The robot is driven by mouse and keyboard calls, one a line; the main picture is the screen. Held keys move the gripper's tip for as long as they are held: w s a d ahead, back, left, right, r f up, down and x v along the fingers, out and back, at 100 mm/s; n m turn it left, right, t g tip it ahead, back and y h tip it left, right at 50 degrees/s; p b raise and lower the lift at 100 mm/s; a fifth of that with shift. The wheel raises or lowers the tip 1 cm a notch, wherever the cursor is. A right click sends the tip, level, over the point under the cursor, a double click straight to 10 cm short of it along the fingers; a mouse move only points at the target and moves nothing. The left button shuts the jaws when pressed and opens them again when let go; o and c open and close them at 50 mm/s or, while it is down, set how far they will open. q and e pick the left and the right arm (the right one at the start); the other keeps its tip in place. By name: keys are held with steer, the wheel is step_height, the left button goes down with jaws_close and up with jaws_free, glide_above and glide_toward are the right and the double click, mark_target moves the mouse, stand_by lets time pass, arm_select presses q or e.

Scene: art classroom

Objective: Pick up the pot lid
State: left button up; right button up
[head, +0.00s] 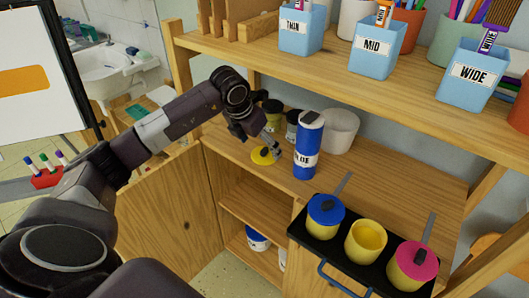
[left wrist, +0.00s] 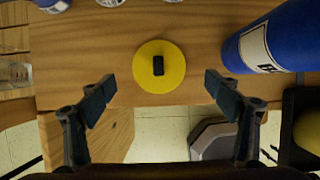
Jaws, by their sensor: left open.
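The pot lid (head: 262,157) is a flat yellow disc lying on the wooden shelf. In the left wrist view the lid (left wrist: 170,80) shows whole, with a small black knob in its middle. My left gripper (head: 272,144) hangs just over the lid and partly hides it. In the left wrist view its open fingers (left wrist: 159,86) are spread to either side of the lid and hold nothing. An uncovered yellow pot (head: 365,241) stands in the middle of a black tray (head: 335,246). My right gripper is not in view.
A blue bottle (head: 309,145) stands close right of the lid, and a white pot (head: 341,131) behind it. Small dark-lidded jars (head: 272,113) stand behind the gripper. The upper shelf (head: 330,80) overhangs the back. Pots with blue (head: 326,208) and pink (head: 414,262) lids flank the uncovered pot.

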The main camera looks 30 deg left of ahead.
mark_target(262, 150)
arm_select(q)
steer(key=x, duration=0.3)
steer(key=shift+a+r, duration=0.1)
steer(key=shift+w+f, duration=0.25)
steer(key=shift+f, duration=0.1)
steer(key=c, duration=0.8)
steer(key=shift+c, duration=0.9)
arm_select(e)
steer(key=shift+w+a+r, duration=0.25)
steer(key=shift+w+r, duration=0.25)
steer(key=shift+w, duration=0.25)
arm_select(q)
steer(key=shift+a+r+p, duration=0.1)
steer(key=shift+r+p, duration=0.1)
steer(key=shift+p, duration=0.1)
